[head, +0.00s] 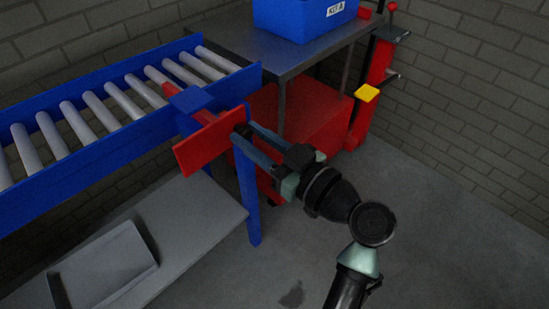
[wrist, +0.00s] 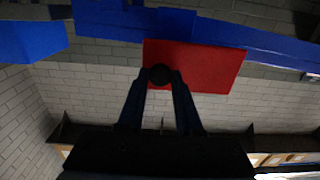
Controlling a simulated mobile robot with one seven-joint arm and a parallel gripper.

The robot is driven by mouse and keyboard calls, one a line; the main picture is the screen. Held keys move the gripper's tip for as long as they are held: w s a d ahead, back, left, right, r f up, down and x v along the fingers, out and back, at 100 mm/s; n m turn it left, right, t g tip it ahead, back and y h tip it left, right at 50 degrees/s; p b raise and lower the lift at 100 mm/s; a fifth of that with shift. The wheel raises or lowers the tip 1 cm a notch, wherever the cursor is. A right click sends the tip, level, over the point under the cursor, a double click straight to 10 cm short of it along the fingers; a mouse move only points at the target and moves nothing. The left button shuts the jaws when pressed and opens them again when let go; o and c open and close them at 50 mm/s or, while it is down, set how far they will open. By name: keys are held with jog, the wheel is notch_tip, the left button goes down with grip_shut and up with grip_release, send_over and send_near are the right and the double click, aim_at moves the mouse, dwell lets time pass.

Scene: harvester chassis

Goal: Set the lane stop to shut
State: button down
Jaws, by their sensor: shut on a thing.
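The lane stop shows as a red plate (head: 208,143) on the near side of the blue roller lane (head: 84,154), below a small blue block (head: 194,99). A red bar reaches across the rollers behind that block. My gripper (head: 244,131) is at the plate's right end, shut on a dark round knob (wrist: 160,74). In the wrist view both fingers close on the knob, with the red plate (wrist: 205,66) behind it. The bar's far end is partly hidden by the rollers and block.
A grey table (head: 290,52) with a blue bin (head: 303,15) marked KIT A stands behind the lane's end. A red box is under it. A red post with a yellow pad (head: 367,93) stands at the right. A grey shelf with a tray (head: 107,267) lies below the lane. Floor at the right is clear.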

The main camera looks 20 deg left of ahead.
aim_at(237, 127)
jog(key=b+x, duration=0.1)
jog(key=x, duration=0.3)
jog(key=shift+w+a, duration=0.1)
jog(key=shift+a, duration=0.2)
jog(key=c, duration=0.7)
grip_release()
jog(key=shift+o, duration=0.2)
jog(key=shift+d, duration=0.1)
jog(key=p+v, duration=0.1)
jog(key=v, duration=1.2)
jog(key=shift+w+r, duration=0.1)
